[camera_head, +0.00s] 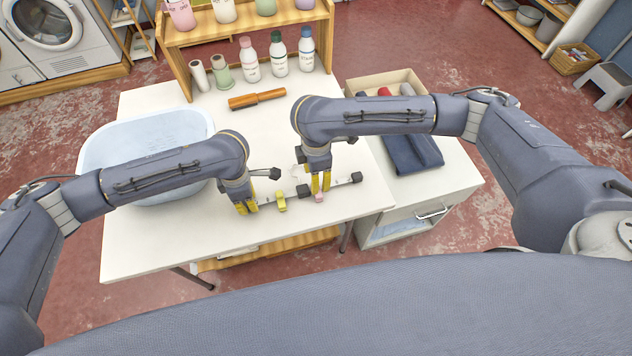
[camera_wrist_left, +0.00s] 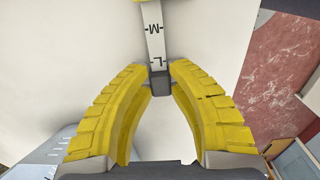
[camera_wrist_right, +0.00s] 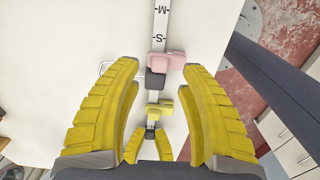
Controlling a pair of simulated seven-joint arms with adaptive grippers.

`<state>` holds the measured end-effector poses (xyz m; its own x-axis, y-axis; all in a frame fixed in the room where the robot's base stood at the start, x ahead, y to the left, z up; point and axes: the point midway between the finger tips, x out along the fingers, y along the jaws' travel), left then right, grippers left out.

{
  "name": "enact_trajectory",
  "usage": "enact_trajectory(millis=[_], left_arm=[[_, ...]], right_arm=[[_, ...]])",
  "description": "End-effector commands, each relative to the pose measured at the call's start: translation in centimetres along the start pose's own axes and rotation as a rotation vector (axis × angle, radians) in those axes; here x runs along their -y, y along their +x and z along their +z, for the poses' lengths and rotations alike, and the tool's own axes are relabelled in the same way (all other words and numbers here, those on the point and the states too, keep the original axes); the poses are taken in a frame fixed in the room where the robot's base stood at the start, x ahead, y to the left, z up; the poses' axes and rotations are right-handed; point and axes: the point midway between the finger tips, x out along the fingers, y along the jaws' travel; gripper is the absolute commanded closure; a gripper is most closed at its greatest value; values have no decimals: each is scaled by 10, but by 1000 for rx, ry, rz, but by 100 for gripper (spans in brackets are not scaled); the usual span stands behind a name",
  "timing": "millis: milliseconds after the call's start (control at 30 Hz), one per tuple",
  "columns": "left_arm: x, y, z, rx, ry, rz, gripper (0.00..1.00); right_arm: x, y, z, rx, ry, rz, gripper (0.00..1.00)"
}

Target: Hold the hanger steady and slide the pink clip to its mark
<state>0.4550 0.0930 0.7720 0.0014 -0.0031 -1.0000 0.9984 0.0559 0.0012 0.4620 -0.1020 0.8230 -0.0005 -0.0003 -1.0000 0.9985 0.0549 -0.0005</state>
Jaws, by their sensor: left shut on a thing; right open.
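The hanger is a pale bar (camera_wrist_right: 160,26) with letter marks and a dark middle block (camera_wrist_right: 155,80). In the right wrist view the pink clip (camera_wrist_right: 170,61) sits on the bar between the dark block and the S mark. It also shows in the head view (camera_head: 319,198). A yellow clip (camera_head: 281,203) sits on the other half of the bar. My left gripper (camera_wrist_left: 160,78) is shut on the hanger's dark end piece (camera_wrist_left: 160,86), beside the L mark. My right gripper (camera_wrist_right: 163,66) is open, its fingertips either side of the pink clip.
A pale blue tub (camera_head: 145,142) stands on the white table (camera_head: 140,235) at left. An orange-brown roller (camera_head: 257,99) and several bottles (camera_head: 278,56) are behind. A box of folded cloths (camera_head: 355,82) is at right. The table front edge lies close to the hanger.

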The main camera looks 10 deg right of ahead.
Motion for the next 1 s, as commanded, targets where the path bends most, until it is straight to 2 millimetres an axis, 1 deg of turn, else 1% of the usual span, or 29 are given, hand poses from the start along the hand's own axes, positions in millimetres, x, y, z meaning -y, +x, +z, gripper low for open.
enact_trajectory(millis=[33, 100, 333, 500, 767, 800, 1000], left_arm=[[1, 1, -1, -2, 0, -2, 100], [1, 1, -1, -2, 0, -2, 100], [1, 1, -1, -2, 0, -2, 100], [1, 1, -1, -2, 0, -2, 100], [1, 1, -1, -2, 0, -2, 100], [1, 1, -1, -2, 0, -2, 100], [1, 1, -1, -2, 0, -2, 100]], right_arm=[[1, 7, 0, 0, 1, -2, 58], [1, 14, 0, 0, 2, -3, 58], [0, 31, 0, -1, 2, -1, 58], [0, 35, 0, 0, 0, 0, 58], [0, 35, 0, 0, 0, 1, 58], [0, 35, 0, 0, 0, 1, 57], [0, 35, 0, 0, 0, 1, 80]])
